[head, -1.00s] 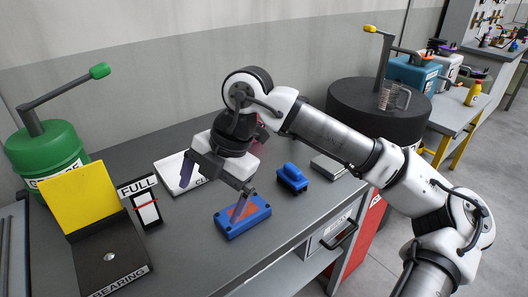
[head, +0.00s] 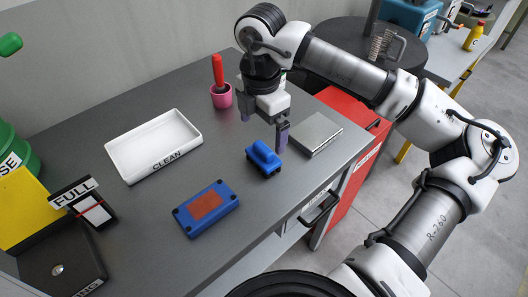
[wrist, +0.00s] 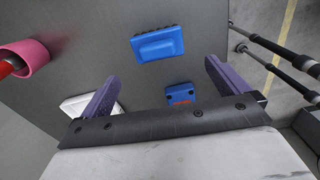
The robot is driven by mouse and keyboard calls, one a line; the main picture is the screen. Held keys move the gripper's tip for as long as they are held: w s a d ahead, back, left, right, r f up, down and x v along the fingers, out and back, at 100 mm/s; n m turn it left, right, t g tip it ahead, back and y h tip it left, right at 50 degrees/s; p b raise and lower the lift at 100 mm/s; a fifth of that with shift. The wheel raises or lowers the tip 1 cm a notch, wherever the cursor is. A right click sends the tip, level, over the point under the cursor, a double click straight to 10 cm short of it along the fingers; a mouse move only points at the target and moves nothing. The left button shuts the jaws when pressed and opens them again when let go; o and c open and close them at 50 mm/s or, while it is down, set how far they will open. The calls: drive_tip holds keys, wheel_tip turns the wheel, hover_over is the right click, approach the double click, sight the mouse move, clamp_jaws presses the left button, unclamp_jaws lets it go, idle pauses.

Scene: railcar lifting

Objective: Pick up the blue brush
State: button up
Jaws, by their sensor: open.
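The blue brush (head: 263,158), a block with a raised blue handle and dark underside, sits on the grey table near its right side. It also shows in the wrist view (wrist: 158,44), ahead of the fingers and between their lines. My gripper (head: 264,132) is open and empty, fingers pointing down, just above and behind the brush in the head view. In the wrist view my gripper's two purple fingers (wrist: 160,88) are wide apart and do not appear to touch the brush.
A blue box with an orange top (head: 207,207) lies in front. A white CLEAN tray (head: 124,163) is left. A pink cup (head: 221,97) with a red handle stands behind, and a grey metal block (head: 316,131) lies right of the brush. The table's right edge is near.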

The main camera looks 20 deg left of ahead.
sight(263, 147)
wheel_tip(263, 147, down, 4)
drive_tip(key=shift+r, duration=0.2)
drive_tip(key=shift+w+f+p, duration=0.15)
drive_tip(key=shift+f+p, duration=0.6)
drive_tip(key=shift+f, duration=0.65)
drive_tip(key=shift+w+f+p, duration=0.15)
drive_tip(key=shift+f+p, duration=0.55)
drive_tip(key=shift+f, duration=0.65)
drive_tip(key=c, duration=1)
drive_tip(key=shift+o, duration=0.2)
drive_tip(key=shift+r, duration=0.1)
wheel_tip(263, 147, up, 20)
drive_tip(key=b, duration=0.4)
